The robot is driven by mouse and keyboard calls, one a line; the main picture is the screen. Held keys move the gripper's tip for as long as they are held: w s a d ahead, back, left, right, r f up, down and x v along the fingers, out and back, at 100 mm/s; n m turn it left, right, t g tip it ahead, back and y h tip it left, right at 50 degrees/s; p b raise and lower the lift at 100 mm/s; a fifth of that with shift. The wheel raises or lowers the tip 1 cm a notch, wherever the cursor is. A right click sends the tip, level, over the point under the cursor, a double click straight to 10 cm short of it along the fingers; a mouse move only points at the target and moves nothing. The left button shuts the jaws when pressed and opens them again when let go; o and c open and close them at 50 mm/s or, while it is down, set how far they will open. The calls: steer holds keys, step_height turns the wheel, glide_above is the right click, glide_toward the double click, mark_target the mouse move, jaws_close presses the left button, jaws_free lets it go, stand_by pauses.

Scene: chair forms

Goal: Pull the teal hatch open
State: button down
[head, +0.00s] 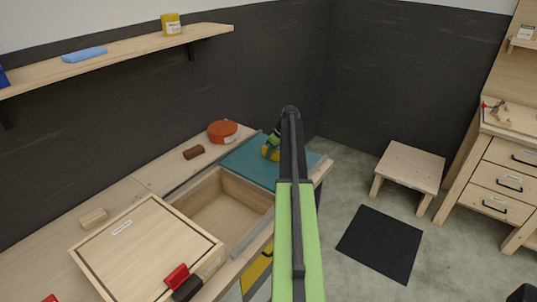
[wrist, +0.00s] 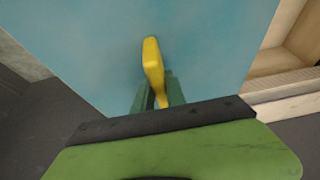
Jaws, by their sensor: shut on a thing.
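The teal hatch (head: 245,162) lies flat in the worktop, to the right of an open wooden compartment (head: 222,212). It fills much of the wrist view (wrist: 90,45). A yellow handle (wrist: 152,60) stands on the hatch near its edge. My gripper (wrist: 158,92) has its green fingers on both sides of the handle's lower end and is shut on it. In the head view my gripper (head: 273,146) is partly hidden behind my arm, with a bit of the yellow handle (head: 268,153) showing.
A red-orange round tin (head: 222,131) and a brown roll (head: 193,152) sit beside the hatch. A wooden lid (head: 145,250) with red and black clamps lies front left. A shelf (head: 110,58) runs along the wall. A stool (head: 410,168) and black mat (head: 380,243) are on the floor.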

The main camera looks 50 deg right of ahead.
steer(key=c, duration=1.4)
jaws_free()
steer(key=shift+o, duration=0.2)
steer(key=shift+r, duration=0.1)
steer(key=a+p+v, duration=0.1)
steer(key=p+v, duration=1.5)
steer(key=v, duration=0.1)
steer(key=shift+d, duration=0.45)
steer(key=shift+s+r, duration=0.1)
